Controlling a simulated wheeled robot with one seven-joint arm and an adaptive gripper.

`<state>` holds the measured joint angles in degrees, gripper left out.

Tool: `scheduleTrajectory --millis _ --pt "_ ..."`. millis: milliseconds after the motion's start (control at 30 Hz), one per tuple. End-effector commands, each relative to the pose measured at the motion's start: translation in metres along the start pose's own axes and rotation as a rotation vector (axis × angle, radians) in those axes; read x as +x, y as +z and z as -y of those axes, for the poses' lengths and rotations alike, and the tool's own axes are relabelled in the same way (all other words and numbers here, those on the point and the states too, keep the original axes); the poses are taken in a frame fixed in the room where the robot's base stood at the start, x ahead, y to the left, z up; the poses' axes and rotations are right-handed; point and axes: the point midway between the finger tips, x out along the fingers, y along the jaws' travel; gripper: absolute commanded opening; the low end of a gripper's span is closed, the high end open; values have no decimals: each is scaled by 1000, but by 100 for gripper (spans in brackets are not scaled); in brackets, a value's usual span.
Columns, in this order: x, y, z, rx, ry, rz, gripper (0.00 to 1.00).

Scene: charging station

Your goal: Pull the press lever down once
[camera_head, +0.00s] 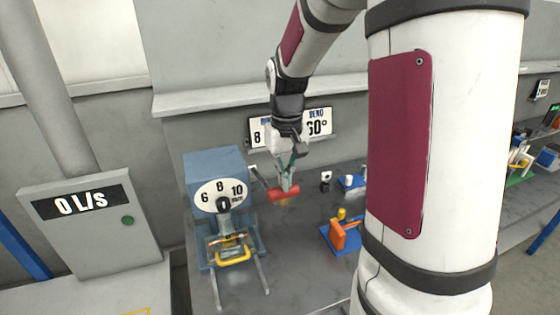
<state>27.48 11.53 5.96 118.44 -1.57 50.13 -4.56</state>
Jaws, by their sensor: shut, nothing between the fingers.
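The press (215,165) is a blue-grey machine at the left of the bench, with a white dial marked 6, 8, 10. A lever with a red cross handle (283,193) shows just right of it; a thin grey rod seems to run from the press's side to the handle. My gripper (287,183) points down at the handle, its fingers shut and seeming empty. Its tips overlap the handle's top in the picture; whether they touch it I cannot tell.
A yellow U-shaped handle (234,256) sits low on the press front. An orange fixture on a blue base (338,238) stands to the right on the grey bench (290,250). A sign (318,122) is behind my wrist. My arm hides much of the right side.

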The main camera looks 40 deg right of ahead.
Motion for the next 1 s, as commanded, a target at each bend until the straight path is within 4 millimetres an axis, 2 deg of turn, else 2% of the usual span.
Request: scheduleTrajectory --millis 200,667,1000 --pt "10 3 0 -1 0 0 0" --pt "14 4 0 -1 0 1 0" --pt "31 7 1 -1 0 2 0"
